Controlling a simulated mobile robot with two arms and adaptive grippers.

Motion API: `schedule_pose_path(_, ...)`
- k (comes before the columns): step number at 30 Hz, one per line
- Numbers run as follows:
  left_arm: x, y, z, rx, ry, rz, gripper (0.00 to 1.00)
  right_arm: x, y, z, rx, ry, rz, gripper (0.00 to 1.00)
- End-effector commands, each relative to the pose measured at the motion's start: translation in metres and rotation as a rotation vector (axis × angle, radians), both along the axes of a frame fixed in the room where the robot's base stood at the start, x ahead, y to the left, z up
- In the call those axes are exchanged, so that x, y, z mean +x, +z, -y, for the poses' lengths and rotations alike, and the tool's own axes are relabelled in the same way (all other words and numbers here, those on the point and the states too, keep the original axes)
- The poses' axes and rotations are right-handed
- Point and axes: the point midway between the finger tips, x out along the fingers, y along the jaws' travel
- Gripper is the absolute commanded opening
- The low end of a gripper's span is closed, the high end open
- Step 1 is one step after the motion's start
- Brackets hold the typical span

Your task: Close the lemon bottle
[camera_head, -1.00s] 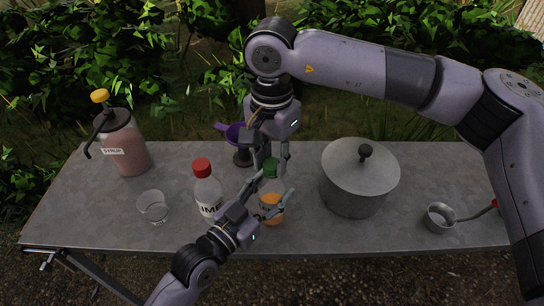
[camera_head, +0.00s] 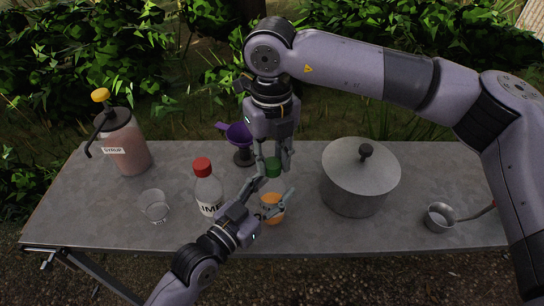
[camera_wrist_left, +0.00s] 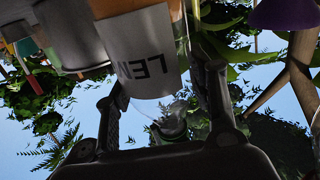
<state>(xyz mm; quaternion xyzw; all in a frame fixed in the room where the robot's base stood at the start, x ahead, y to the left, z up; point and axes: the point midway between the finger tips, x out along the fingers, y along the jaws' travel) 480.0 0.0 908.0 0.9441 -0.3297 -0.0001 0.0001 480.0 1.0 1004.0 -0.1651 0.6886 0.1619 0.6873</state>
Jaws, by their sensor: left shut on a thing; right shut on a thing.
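The lemon bottle (camera_head: 272,214) stands upright near the table's front middle, with orange contents. In the left wrist view its white label (camera_wrist_left: 145,55) shows upside down. My left gripper (camera_head: 264,196) comes from the lower left and is shut around the bottle's upper part. The green cap (camera_head: 273,168) is at the top of the bottle, held between the fingers of my right gripper (camera_head: 273,164), which points down from above. In the left wrist view the green cap (camera_wrist_left: 172,128) is at the clear neck. I cannot tell how tightly it sits.
A red-capped lime bottle (camera_head: 207,188) and a clear cup (camera_head: 154,206) stand to the left. A syrup dispenser (camera_head: 125,145) is at far left. A purple funnel (camera_head: 237,133) is behind, a lidded pot (camera_head: 358,180) right, and a small metal pan (camera_head: 438,218) farther right.

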Motion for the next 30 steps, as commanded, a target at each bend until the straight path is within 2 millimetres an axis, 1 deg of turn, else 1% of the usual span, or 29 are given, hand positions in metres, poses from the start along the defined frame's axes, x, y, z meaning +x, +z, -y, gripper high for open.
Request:
schedule_pose_path(1,-0.0003,-0.0009,0.0003,0.001,-0.001,-0.002,0.0,0.0004,0.0004,-0.0002,0.001,-0.097,0.001,0.19)
schedule_pose_path(6,-0.0003,-0.0009,0.0003,0.001,-0.001,-0.002,0.0,0.0008,0.0002,0.0,0.001,-0.441,0.002,0.19)
schedule_pose_path(9,-0.0003,-0.0009,0.0003,0.001,-0.001,-0.002,0.0,0.0009,0.0001,0.0001,0.001,-0.615,0.002,0.19)
schedule_pose_path(11,-0.0003,-0.0009,0.0003,0.001,-0.001,-0.002,0.0,0.001,0.0001,0.0002,0.001,-0.698,0.002,0.19)
schedule_pose_path(16,-0.0004,-0.0009,0.0003,0.001,-0.001,-0.002,0.0,0.001,0.0,0.0002,0.001,-0.708,0.003,0.19)
schedule_pose_path(17,-0.0004,-0.0009,0.0003,0.001,-0.001,-0.002,0.0,0.001,0.0,0.0002,0.001,-0.707,0.003,0.29)
schedule_pose_path(18,-0.0004,-0.0009,0.0003,0.001,-0.001,-0.002,0.0,0.001,0.0,0.0002,0.001,-0.707,0.003,0.32)
schedule_pose_path(26,-0.0003,-0.0009,0.0003,0.0,-0.001,-0.002,0.0,0.0007,-0.0002,0.0003,0.0,-0.705,0.002,0.49)
schedule_pose_path(27,-0.0003,-0.001,0.0003,0.0,-0.001,-0.002,0.0,0.0007,-0.0002,0.0003,0.0,-0.705,0.002,0.5)
schedule_pose_path(30,-0.0003,-0.001,0.0003,0.0,-0.001,-0.002,0.0,0.0006,-0.0003,0.0004,0.0,-0.704,0.002,0.5)
